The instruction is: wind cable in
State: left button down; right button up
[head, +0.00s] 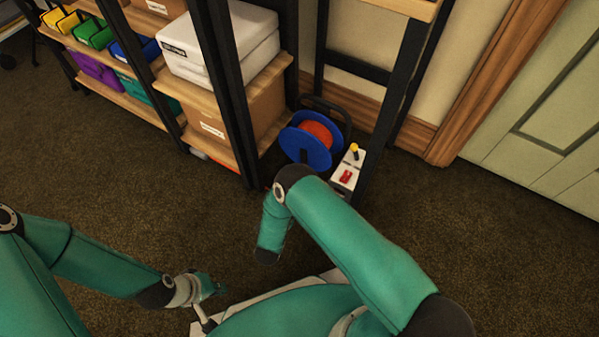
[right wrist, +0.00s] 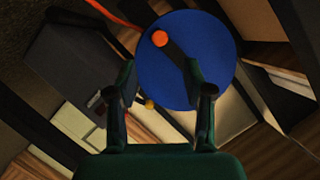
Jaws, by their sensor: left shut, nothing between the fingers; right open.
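A cable reel (head: 297,148) with blue side discs and orange cable (head: 318,133) stands on the floor in a black frame. In the right wrist view, its blue disc (right wrist: 213,35) fills the middle, with a dark crank arm (right wrist: 177,54) and a round orange knob (right wrist: 160,39). Orange cable (right wrist: 117,14) runs off to the upper left there. My right gripper (right wrist: 162,75) is open and faces the disc; the knob shows between and beyond its fingertips, nothing held. The head view does not show this gripper clearly. My left gripper (head: 216,288) is shut and empty, low over the carpet, far from the reel.
A pale box (head: 343,183) with a red switch (head: 346,175) and a yellow-topped lever (head: 354,150) stands right beside the reel. Black shelf posts (head: 398,85) rise around it. A shelf with cartons (head: 245,110) and coloured bins (head: 95,33) is at left. Carpet at right (head: 480,230) is clear.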

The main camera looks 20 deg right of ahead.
jog(key=shift+b+x, duration=2.2)
jog(key=shift+x, duration=3.5)
jog(key=shift+d, duration=0.1)
jog(key=shift+c, duration=0.3)
grip_shut()
